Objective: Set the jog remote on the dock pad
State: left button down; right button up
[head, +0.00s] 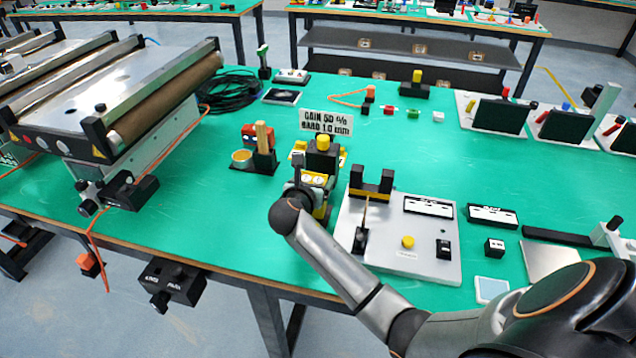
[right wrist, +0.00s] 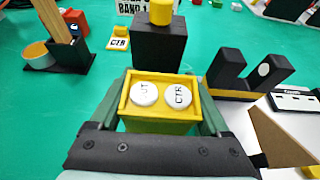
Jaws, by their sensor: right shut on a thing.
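The jog remote, a yellow-rimmed box with two white round buttons, shows in the right wrist view (right wrist: 161,92) and in the head view (head: 317,180). My right gripper (head: 313,190) is shut on it, with a finger on each side in the right wrist view (right wrist: 163,115). A black block with a yellow cap (right wrist: 157,40) stands just beyond the remote. The remote's underside and any contact below it are hidden. I cannot tell for certain which surface is the dock pad; a small pale-blue square (head: 491,289) lies at the front right. My left gripper is out of view.
A white panel (head: 375,255) with a black fork-shaped holder (head: 371,183) is right of my gripper. A sign (head: 326,122) stands behind it. A black stand with a wooden handle (head: 264,150) is to the left, and a conveyor (head: 120,90) further left.

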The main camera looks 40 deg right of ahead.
jog(key=shift+a+r, duration=0.1)
jog(key=shift+r, duration=0.05)
jog(key=o, duration=1.6)
jog(key=shift+f, duration=0.25)
jog(key=shift+c, duration=0.2)
jog(key=shift+r, duration=0.1)
jog(key=shift+s+a+r, duration=0.1)
jog(key=shift+s+r, duration=0.05)
jog(key=shift+r, duration=0.05)
jog(key=p+v, duration=0.1)
jog(key=v, duration=1)
jog(key=shift+s+a, duration=0.2)
jog(key=shift+a, duration=0.05)
jog(key=shift+r, duration=0.1)
